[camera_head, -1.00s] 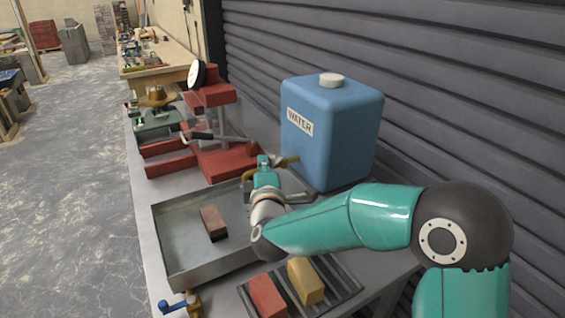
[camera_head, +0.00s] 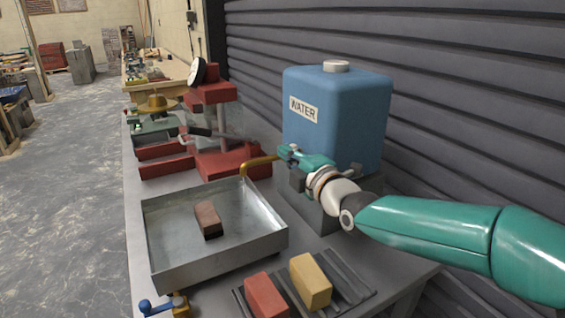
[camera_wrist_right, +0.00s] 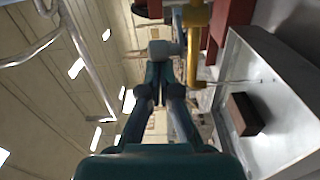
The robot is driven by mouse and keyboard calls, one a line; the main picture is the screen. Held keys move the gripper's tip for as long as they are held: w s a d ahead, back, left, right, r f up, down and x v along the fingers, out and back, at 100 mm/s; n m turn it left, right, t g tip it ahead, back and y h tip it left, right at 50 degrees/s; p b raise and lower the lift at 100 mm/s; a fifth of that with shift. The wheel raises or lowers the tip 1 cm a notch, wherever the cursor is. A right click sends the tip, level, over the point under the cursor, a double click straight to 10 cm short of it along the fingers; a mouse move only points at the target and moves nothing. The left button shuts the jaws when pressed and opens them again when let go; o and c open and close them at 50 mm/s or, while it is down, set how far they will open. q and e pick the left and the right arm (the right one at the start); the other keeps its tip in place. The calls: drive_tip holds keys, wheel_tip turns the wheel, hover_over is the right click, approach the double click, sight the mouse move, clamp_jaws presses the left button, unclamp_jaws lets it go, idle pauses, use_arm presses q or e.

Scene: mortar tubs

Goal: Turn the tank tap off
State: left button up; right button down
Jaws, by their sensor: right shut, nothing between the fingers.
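The blue water tank (camera_head: 350,125) stands on a grey block at the back of the bench, its WATER label facing left. Its brass tap spout (camera_head: 260,162) reaches left over the far corner of the metal tray. In the right wrist view the brass pipe (camera_wrist_right: 196,40) shows beside a grey tap part (camera_wrist_right: 165,48). A thin pale streak runs from the spout's end toward the tray; I cannot tell surely that it is water. My right gripper (camera_head: 287,152) is shut and empty, close by the tap; its fingertips (camera_wrist_right: 158,72) nearly meet the grey part, contact unclear.
The metal tray (camera_head: 270,243) holds a brown brick (camera_head: 207,219). In front, a dark rack carries a red brick (camera_head: 266,296) and a yellow brick (camera_head: 311,281). A blue-handled valve (camera_head: 160,306) sits front left. A red press (camera_head: 215,125) stands behind the tray. A ribbed wall rises right.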

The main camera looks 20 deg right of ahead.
drive_tip(key=shift+a, duration=0.1)
drive_tip(key=a+b+v, duration=0.2)
drive_tip(key=v, duration=0.7)
drive_tip(key=shift+s+d, duration=0.3)
drive_tip(key=shift+d, duration=0.1)
